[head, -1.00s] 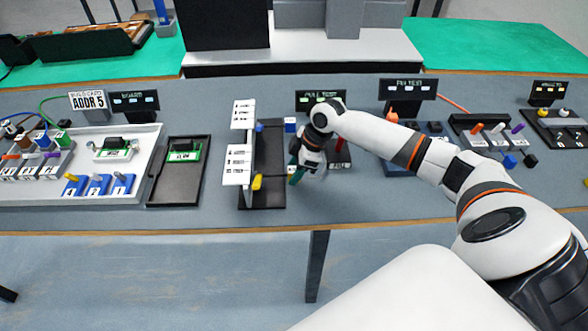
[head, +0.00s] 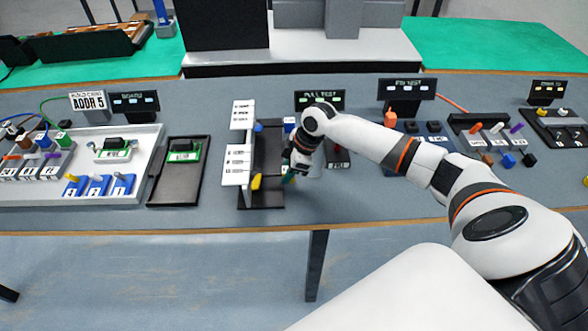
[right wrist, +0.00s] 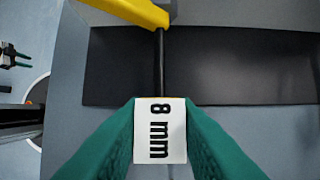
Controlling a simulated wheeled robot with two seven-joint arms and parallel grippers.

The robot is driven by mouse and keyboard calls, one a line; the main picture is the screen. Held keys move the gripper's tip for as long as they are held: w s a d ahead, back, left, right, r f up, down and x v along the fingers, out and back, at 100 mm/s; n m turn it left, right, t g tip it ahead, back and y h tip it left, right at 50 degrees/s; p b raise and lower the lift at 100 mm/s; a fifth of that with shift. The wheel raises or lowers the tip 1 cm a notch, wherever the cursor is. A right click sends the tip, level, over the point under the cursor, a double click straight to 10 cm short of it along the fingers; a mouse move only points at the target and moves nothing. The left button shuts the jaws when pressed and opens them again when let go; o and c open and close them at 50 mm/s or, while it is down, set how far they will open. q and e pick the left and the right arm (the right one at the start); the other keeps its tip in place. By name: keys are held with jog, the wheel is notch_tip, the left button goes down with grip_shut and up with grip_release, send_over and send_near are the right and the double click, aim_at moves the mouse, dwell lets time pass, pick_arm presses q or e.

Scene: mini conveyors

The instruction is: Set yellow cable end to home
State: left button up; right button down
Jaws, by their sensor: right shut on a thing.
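A yellow piece (head: 256,182) stands at the front left of a dark tray (head: 262,200), beside a white label board (head: 237,164). The right wrist view shows a yellow piece (right wrist: 128,10) at the top, with a thin dark rod (right wrist: 159,60) running from near it down to a white block marked "8 mm" (right wrist: 160,143). My right gripper (head: 288,178) has green fingers and is over the tray, just right of the yellow piece. In the right wrist view its fingers (right wrist: 160,150) are shut on the white block. Which piece is the yellow cable end is unclear. My left gripper is out of view.
A black sign (head: 320,100) stands behind my right gripper. A dark tray with a green board (head: 180,180) lies to the left, and a white tray (head: 150,160) with blue holders beyond it. Several parts and signs stand at right. The table's front strip is clear.

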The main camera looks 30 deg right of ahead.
jog(key=shift+w+a, duration=0.35)
jog(key=shift+a, duration=0.2)
jog(key=shift+w+a, duration=0.3)
jog(key=shift+a, duration=0.2)
jog(key=shift+r, duration=0.1)
jog(key=c, duration=1.2)
grip_release()
jog(key=shift+w+a, duration=0.1)
jog(key=shift+o, duration=0.2)
jog(key=shift+d+r, duration=0.15)
jog(key=shift+d, duration=0.05)
jog(key=v, duration=1.1)
jog(key=shift+r+b, duration=0.25)
jog(key=shift+b, duration=0.1)
